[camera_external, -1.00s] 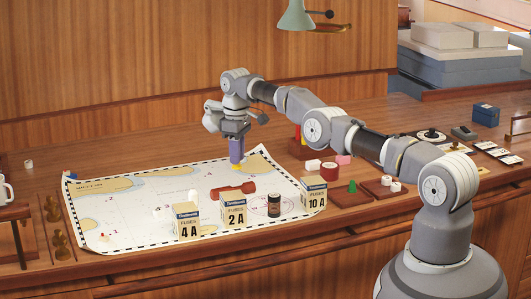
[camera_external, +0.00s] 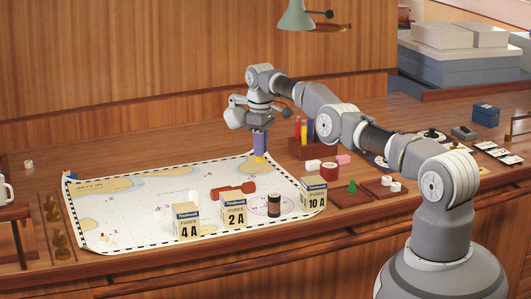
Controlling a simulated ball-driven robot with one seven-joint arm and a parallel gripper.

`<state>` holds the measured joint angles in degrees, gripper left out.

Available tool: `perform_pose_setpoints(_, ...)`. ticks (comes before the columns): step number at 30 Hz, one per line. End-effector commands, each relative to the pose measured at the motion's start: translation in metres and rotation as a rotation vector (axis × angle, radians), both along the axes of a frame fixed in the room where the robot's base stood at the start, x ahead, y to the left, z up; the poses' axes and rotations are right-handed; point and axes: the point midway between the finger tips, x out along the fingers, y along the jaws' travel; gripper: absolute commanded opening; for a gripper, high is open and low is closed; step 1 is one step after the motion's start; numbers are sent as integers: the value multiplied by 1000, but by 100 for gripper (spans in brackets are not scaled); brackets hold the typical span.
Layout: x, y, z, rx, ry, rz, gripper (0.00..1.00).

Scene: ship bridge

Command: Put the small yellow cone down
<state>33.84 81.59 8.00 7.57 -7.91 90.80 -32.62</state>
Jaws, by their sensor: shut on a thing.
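My gripper (camera_external: 261,152) points down at the back right corner of the chart (camera_external: 140,205). It is shut on the small yellow cone (camera_external: 260,158), which shows as a small yellow patch at the fingertips. The fingers hide most of the cone. I cannot tell whether the cone touches the surface under it.
Fuse boxes (camera_external: 233,210) stand along the chart's front edge beside a dark cylinder (camera_external: 274,205). A red object (camera_external: 234,189) lies on the chart. A rack of coloured sticks (camera_external: 308,146) and a red spool (camera_external: 329,171) are to the right.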

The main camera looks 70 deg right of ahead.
Motion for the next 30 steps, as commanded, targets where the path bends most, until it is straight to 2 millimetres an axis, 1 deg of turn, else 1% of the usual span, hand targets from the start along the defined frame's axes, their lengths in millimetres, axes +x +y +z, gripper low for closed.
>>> perform_pose_setpoints(4, -4, -3, -1, -2, -3, -1, 0)
perform_pose_setpoints(8, -18, -25, 2, 0, 1, -8, 0)
perform_pose_setpoints(14, -21, -30, 1, 1, 2, -5, 0)
perform_pose_setpoints(16, -22, -31, -4, 2, 3, -6, 0)
perform_pose_setpoints(17, -22, -32, -8, 2, 3, -6, 0)
perform_pose_setpoints(21, -23, -31, -36, 3, 4, -6, 0)
perform_pose_setpoints(24, -22, -32, -50, 2, 4, -6, 0)
perform_pose_setpoints(28, -22, -32, -64, 2, 4, -7, 0)
perform_pose_setpoints(30, -22, -32, -76, 2, 4, -7, 0)
